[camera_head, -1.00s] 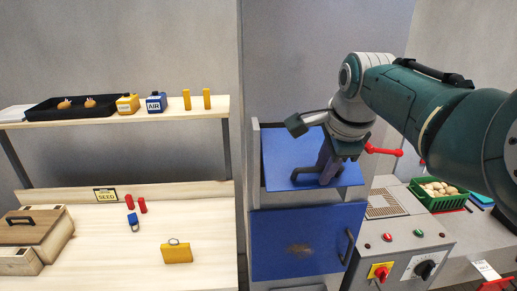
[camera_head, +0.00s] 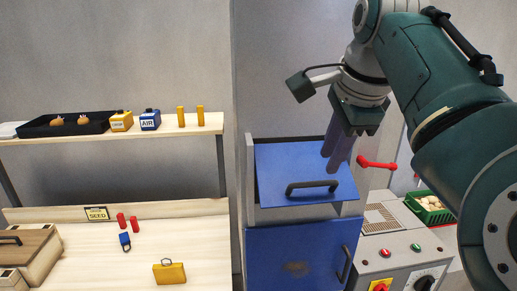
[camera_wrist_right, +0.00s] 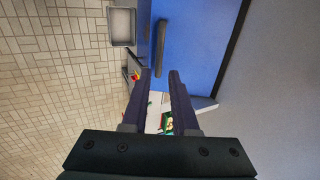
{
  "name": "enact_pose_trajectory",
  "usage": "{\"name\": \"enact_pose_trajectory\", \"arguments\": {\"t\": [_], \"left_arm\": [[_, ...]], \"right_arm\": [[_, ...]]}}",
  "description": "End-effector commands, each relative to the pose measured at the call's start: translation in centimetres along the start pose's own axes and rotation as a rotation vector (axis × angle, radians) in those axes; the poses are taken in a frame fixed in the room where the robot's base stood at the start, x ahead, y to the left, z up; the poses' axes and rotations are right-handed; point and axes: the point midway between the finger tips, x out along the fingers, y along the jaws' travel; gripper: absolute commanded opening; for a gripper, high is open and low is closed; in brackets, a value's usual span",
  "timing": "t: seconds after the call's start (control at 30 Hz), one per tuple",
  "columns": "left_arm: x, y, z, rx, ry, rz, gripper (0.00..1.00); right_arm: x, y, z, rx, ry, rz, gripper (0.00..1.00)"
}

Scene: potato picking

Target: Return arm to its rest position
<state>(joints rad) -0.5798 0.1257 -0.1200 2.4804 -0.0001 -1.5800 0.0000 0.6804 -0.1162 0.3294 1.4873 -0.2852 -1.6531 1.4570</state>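My right arm shows at the right of the head view. Its gripper (camera_head: 335,158) hangs with its dark fingers pointing down in front of the blue cabinet's top panel (camera_head: 280,165), right of and above the black handle (camera_head: 313,187). In the right wrist view the two fingers of the gripper (camera_wrist_right: 160,75) stand apart with nothing held between them. The blue panel also shows in the wrist view (camera_wrist_right: 200,40), beyond the fingers. My left gripper is in neither view.
A lower blue door (camera_head: 290,255) stands below the panel. A red lever (camera_head: 377,164) is close to the right of my gripper. A machine panel with buttons (camera_head: 400,262) and a green crate of potatoes (camera_head: 428,216) are at right. A workbench (camera_head: 210,250) and shelf (camera_head: 80,143) are at left.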

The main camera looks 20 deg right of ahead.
Motion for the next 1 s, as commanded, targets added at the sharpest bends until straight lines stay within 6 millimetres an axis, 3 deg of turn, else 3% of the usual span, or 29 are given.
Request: {"name": "enact_pose_trajectory", "arguments": {"t": [0.2,0.67,0.83,1.0], "left_arm": [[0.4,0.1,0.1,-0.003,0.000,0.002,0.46],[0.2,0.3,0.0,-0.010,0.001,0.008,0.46],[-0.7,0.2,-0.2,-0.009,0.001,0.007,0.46],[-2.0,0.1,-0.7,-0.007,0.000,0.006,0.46]], "right_arm": [[-1.0,0.0,0.0,0.000,-0.001,-0.001,0.27],[-0.9,0.4,-0.2,-0.020,0.005,0.002,0.27],[-0.1,4.0,-1.8,-0.258,0.054,0.014,0.27],[-0.2,11.1,-2.8,-0.768,0.085,0.048,0.27]]}}
